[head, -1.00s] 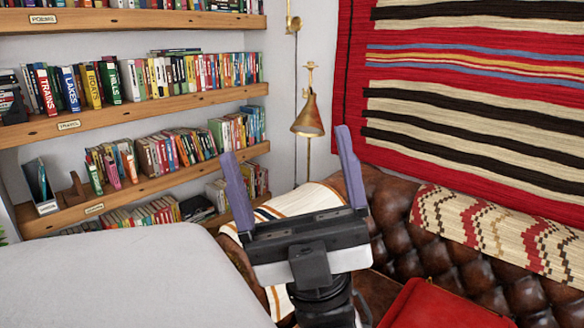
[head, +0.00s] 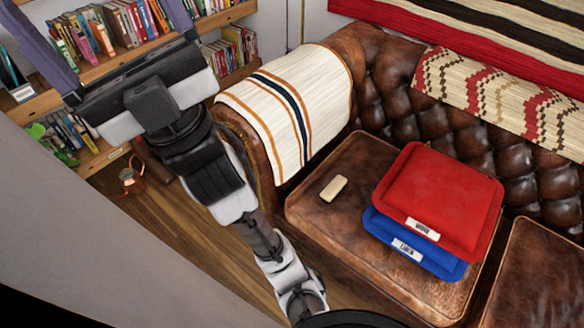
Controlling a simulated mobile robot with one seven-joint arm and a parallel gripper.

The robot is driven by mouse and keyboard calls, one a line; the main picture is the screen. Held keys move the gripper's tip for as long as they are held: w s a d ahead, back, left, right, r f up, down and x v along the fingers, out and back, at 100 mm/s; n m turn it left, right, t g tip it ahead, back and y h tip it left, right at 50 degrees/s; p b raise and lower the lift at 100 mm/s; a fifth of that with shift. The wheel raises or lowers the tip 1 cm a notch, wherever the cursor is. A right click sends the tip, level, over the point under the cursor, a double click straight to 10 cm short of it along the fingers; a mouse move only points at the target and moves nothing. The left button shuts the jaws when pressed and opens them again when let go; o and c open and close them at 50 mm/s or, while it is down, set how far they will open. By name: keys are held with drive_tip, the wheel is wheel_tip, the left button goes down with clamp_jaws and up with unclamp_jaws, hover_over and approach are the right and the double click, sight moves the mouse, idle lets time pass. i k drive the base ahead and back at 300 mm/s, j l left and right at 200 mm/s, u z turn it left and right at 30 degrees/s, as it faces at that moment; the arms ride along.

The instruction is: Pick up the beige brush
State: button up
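The beige brush (head: 333,188) is a small, pale, block-like piece lying on the brown leather sofa seat (head: 312,215), near the seat's left part. My gripper (head: 95,15) is at the upper left of the head view, in front of the bookshelves. Its two purple fingers are spread wide with nothing between them. It is well to the left of the brush and apart from it. The fingertips are cut off or nearly so at the picture's top edge.
A red cushion (head: 440,190) lies on a blue cushion (head: 400,250), right of the brush. A striped cloth (head: 290,110) drapes over the sofa arm. A copper pot (head: 130,180) stands near the shelves. A large grey surface (head: 60,230) fills the lower left.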

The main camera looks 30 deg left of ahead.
sight(330, 193)
drive_tip(key=u, duration=0.55)
drive_tip(key=z, duration=1.5)
drive_tip(key=u, duration=1.5)
drive_tip(key=i+j+z, duration=0.35)
drive_tip(key=j, duration=0.3)
drive_tip(key=i+j+z, duration=0.4)
drive_tip(key=j, duration=0.4)
drive_tip(key=i+l, duration=0.05)
drive_tip(key=i, duration=0.05)
